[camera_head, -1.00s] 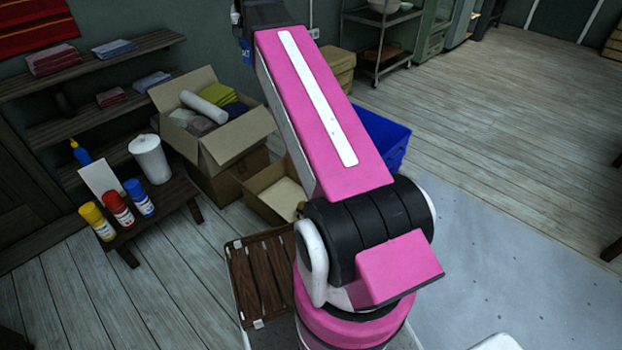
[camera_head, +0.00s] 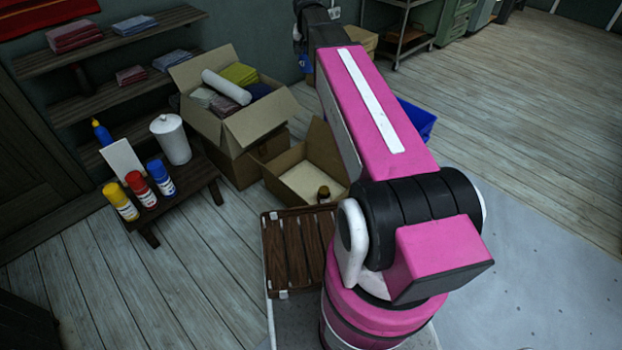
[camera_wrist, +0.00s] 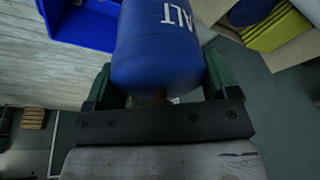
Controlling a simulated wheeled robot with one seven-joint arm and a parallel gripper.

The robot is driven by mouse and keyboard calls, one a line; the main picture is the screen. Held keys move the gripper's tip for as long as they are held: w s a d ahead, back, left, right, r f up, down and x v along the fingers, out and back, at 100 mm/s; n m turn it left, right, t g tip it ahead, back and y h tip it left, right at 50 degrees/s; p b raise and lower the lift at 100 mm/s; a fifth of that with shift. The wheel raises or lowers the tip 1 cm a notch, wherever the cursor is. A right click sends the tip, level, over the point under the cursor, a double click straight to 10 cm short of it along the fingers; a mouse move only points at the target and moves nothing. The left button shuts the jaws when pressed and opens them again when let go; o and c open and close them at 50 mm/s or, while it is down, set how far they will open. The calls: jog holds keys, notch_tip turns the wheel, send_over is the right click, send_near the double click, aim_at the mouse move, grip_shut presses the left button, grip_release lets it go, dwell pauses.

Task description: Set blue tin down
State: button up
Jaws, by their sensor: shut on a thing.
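My gripper (camera_wrist: 158,78) is shut on the blue tin (camera_wrist: 155,52). In the wrist view the tin sits between the two green fingers, its rounded end toward the palm, with white letters reading "ALT". The tin's far end is out of frame. In the head view my arm reaches away toward the back wall, and a small blue patch, likely the tin (camera_head: 305,63), shows below the arm's far end. The gripper there is too small and dark to make out its fingers.
An open carton of cloths (camera_head: 255,125) and a lower open box (camera_head: 270,178) stand left of my arm. A blue crate (camera_head: 418,120) is partly behind it. A low bench (camera_head: 205,180) holds yellow, red and blue cans. Floor at right is clear.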

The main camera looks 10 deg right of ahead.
jog(key=w+a+x, duration=0.1)
jog(key=x, duration=1.3)
jog(key=n, duration=0.1)
send_over(308, 188)
notch_tip(308, 188, down, 49)
notch_tip(308, 188, down, 9)
jog(key=shift+w+d+f, duration=0.1)
jog(key=shift+f, duration=0.15)
jog(key=shift+f, duration=0.15)
jog(key=o, duration=1.7)
